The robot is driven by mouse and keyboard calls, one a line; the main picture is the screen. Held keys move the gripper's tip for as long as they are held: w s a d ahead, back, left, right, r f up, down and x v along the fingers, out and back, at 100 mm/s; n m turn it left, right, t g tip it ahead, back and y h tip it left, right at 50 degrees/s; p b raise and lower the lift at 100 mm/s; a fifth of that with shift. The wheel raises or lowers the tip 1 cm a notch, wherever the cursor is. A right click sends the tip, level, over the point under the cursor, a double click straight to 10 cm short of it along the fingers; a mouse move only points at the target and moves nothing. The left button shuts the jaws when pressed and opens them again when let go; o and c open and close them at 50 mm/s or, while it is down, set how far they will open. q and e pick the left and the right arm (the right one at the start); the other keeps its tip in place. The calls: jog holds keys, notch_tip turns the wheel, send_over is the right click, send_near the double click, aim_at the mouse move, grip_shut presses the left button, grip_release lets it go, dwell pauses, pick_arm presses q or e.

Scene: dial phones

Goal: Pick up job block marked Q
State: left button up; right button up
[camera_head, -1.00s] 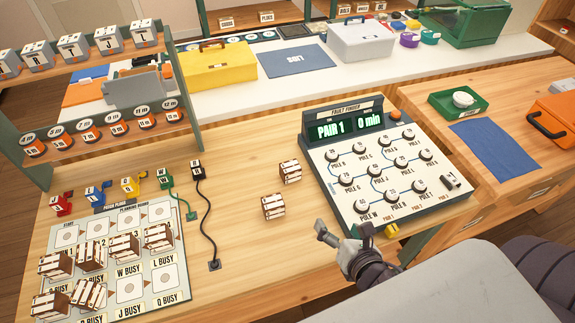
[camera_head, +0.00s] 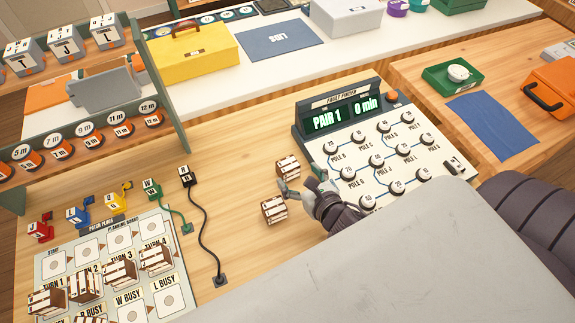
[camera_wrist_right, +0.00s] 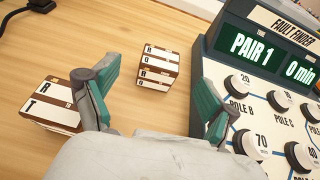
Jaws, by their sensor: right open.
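Two loose brown-and-white job blocks are on the bench left of the fault finder: a farther one (camera_head: 288,167) and a nearer one (camera_head: 274,210). My right gripper (camera_head: 299,181) is open and empty beside them, at the fault finder's left edge. In the right wrist view, the farther block (camera_wrist_right: 157,65) lies ahead, between the open fingers (camera_wrist_right: 158,95) in the picture and apart from them. Its rows carry small letters; I cannot tell surely which is Q. The nearer block (camera_wrist_right: 48,105), showing R and T, is left of the left finger, partly hidden by it.
The fault finder (camera_head: 318,150) with its dials stands close on the right. The planning board (camera_head: 47,247) at left holds several more blocks. A black cable (camera_head: 205,228) lies between board and loose blocks. Bare bench lies behind the loose blocks.

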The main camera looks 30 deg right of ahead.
aim_at(290, 167)
jog(key=shift+w+f, duration=0.2)
jog(key=shift+w, duration=0.45)
jog(key=shift+x, duration=1.05)
jog(key=x, duration=0.2)
jog(key=shift+w+d+f+p, duration=0.1)
jog(key=shift+w+f+p, duration=0.1)
jog(key=shift+f+p, duration=0.15)
jog(key=shift+w+f, duration=0.2)
jog(key=shift+w, duration=0.25)
jog(key=shift+s, duration=0.1)
jog(key=shift+c, duration=1.1)
jog(key=c, duration=1)
pick_arm(q)
jog(key=shift+w+r, duration=0.5)
jog(key=shift+w, duration=0.4)
pick_arm(e)
jog(key=shift+c, duration=0.2)
jog(key=shift+r, duration=0.1)
